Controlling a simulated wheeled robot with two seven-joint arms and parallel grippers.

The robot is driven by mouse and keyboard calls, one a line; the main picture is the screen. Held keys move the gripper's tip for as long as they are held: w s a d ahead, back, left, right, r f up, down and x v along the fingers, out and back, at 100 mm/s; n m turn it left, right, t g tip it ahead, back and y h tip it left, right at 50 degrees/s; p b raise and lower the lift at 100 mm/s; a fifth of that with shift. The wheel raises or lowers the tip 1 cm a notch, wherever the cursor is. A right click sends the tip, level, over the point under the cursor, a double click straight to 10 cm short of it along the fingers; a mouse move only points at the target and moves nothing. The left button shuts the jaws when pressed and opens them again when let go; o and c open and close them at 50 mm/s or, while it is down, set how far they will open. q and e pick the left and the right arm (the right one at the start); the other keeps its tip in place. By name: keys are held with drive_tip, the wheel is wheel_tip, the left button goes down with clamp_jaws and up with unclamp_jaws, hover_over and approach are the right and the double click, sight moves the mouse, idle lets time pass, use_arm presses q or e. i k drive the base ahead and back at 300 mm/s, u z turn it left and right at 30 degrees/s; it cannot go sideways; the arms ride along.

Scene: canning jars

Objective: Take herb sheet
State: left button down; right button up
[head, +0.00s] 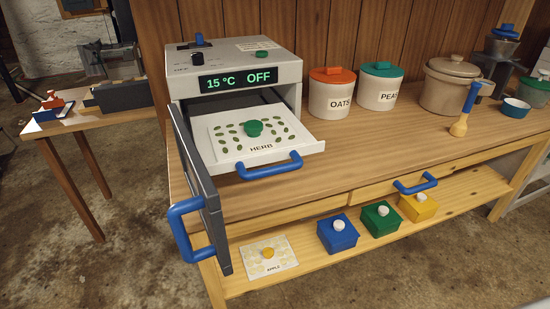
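The herb sheet (222,142) is a white sheet with green leaves, a round green knob and the label HERB. It lies on the white pulled-out tray (311,145) of the dehydrator-like box (290,72), whose display reads 15 °C OFF. The tray has a blue handle (270,167) at its front. The box's dark door (205,205) is swung open to the left, with a blue handle (184,232). Neither of my grippers is in view.
An apple sheet (285,262) and blue (338,237), green (380,221) and yellow (418,209) boxes sit on the lower shelf. OATS (331,98) and PEAS (379,91) canisters and a lidded crock (448,92) stand on the bench.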

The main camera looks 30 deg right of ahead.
sight(235, 140)
drive_tip(key=u, duration=1.3)
drive_tip(key=i, duration=1.2)
drive_tip(key=z, duration=1.45)
